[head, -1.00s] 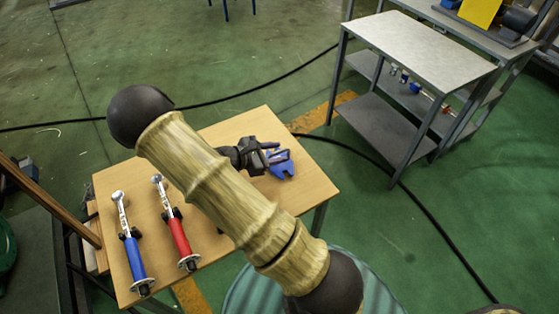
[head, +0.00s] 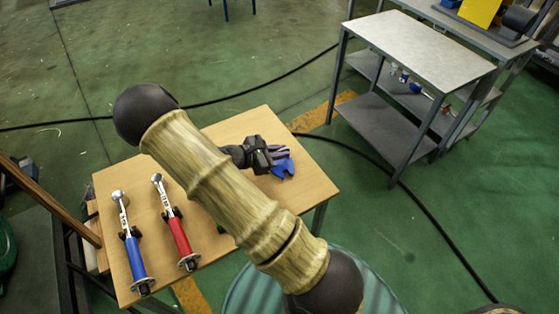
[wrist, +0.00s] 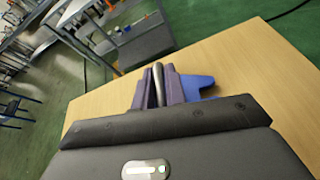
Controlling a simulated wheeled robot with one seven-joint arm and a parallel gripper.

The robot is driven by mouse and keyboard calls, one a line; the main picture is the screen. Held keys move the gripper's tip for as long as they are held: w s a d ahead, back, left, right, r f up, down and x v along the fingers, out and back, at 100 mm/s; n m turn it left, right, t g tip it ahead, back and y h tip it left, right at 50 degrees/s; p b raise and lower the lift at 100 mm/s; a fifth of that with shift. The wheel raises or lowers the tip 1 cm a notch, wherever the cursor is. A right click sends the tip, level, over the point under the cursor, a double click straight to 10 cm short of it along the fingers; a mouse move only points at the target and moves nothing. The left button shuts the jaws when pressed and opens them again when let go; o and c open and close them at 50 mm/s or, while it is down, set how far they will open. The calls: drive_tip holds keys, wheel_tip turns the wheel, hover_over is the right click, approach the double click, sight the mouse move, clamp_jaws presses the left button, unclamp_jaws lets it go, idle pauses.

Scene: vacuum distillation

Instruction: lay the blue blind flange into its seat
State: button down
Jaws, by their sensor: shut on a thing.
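The blue blind flange (head: 285,169) is at the right part of the wooden table, at my gripper's tips; only a notched blue edge shows. In the wrist view its blue part (wrist: 198,86) sticks out right of the fingers. My gripper (head: 279,153) points to the right over the table. In the wrist view the two fingers (wrist: 158,88) are close together with a narrow silvery piece between them, and the gripper is shut on the flange. I cannot tell whether the flange is clear of the tabletop. I cannot make out its seat.
A blue-handled wrench (head: 134,256) and a red-handled wrench (head: 180,235) lie on the left of the wooden table (head: 255,125). My arm hides the table's middle. A grey-topped metal table (head: 425,45) with a lower shelf stands at the upper right. A black cable crosses the green floor.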

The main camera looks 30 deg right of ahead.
drive_tip(key=shift+r, duration=0.15)
wheel_tip(320, 180, up, 10)
drive_tip(key=shift+f+p, duration=0.1)
drive_tip(key=shift+p, duration=0.2)
idle(0.4)
drive_tip(key=shift+w, duration=0.1)
idle(0.4)
